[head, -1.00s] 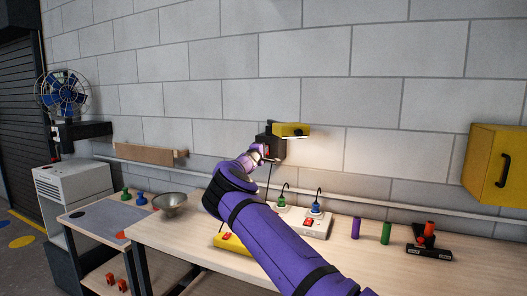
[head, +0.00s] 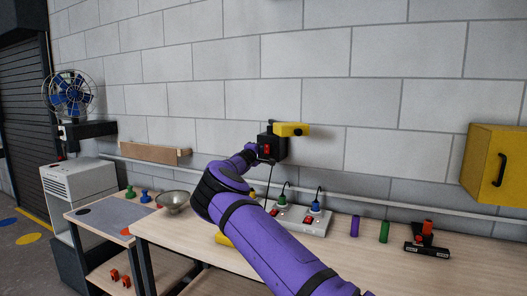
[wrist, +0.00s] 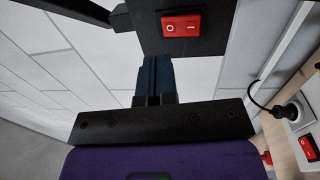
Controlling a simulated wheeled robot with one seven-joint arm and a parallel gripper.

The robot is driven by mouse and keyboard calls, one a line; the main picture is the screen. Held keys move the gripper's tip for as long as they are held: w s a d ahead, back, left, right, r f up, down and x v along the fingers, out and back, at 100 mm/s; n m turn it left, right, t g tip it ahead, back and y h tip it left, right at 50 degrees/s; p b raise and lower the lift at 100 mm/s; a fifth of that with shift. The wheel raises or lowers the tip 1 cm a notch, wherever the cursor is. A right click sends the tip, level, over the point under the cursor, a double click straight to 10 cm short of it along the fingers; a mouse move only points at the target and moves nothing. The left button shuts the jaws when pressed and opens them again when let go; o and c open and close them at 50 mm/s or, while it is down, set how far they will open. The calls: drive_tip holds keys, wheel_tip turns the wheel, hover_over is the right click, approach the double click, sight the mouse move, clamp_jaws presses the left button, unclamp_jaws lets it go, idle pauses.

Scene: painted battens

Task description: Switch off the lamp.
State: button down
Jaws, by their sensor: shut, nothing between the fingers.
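The wall lamp has a yellow head (head: 292,130) on a black box (head: 272,147), and no light shows from it. A red rocker switch (head: 266,149) sits on the box's front; it also shows large in the wrist view (wrist: 181,25), marked O on the left and a bar on the right. My gripper (wrist: 155,65) is shut and empty, its fingertips just below the switch in the wrist picture. I cannot tell whether they touch the box. In the head view my gripper (head: 262,159) is small and partly hidden by my purple arm.
A white power strip (head: 310,224) with red switches and plugged cords lies on the bench (head: 340,254) below. A metal bowl (head: 173,202) stands left. Purple (head: 354,226) and green (head: 384,231) cylinders stand right. A yellow cabinet (head: 490,165) hangs far right.

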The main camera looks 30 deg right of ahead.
drive_tip(key=s+a+r, duration=0.1)
drive_tip(key=s+a, duration=0.4)
drive_tip(key=a, duration=0.1)
drive_tip(key=shift+a, duration=0.1)
idle(0.6)
